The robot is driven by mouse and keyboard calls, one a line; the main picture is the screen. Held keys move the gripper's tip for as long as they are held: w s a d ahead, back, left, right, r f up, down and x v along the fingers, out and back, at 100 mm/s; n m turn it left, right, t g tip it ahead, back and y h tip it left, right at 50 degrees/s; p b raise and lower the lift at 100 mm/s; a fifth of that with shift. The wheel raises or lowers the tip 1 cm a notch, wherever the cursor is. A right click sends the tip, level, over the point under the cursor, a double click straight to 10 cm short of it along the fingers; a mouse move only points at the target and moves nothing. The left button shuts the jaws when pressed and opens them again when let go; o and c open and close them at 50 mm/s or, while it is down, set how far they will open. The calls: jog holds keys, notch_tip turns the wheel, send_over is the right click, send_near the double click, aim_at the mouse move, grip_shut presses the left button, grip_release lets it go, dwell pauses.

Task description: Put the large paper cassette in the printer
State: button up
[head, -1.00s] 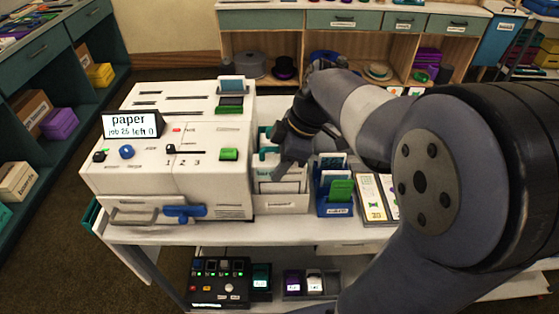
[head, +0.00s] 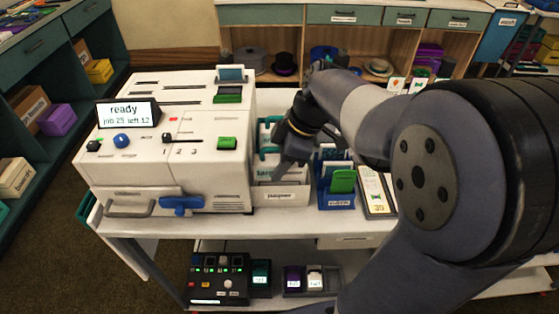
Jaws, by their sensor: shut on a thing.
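The white printer (head: 150,158) stands at the left of the table, and its display (head: 128,113) reads "ready", "job 25 left 12". A white open-topped bay (head: 300,191) with a small front label adjoins its right side. The large paper cassette (head: 268,172), white and teal with lettering that seems to begin "larg", stands low in this bay, its lower part hidden by the bay's front wall. My gripper (head: 284,170) points down over the bay, shut on the cassette; my gripper hides part of it and the exact contact is unclear.
A blue rack (head: 336,201) with green and white cards stands just right of the bay, with flat printed cards (head: 375,193) beyond it. A blue lever (head: 181,205) and a grey handle project from the printer's front. A black control box (head: 218,279) sits on the lower shelf.

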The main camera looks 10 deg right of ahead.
jog(key=o, duration=1.3)
jog(key=v, duration=1.1)
jog(key=shift+p, duration=0.4)
jog(key=shift+a, duration=0.1)
jog(key=shift+f, duration=0.1)
jog(key=x, duration=1)
jog(key=shift+w+a, duration=0.1)
jog(key=shift+f, duration=0.1)
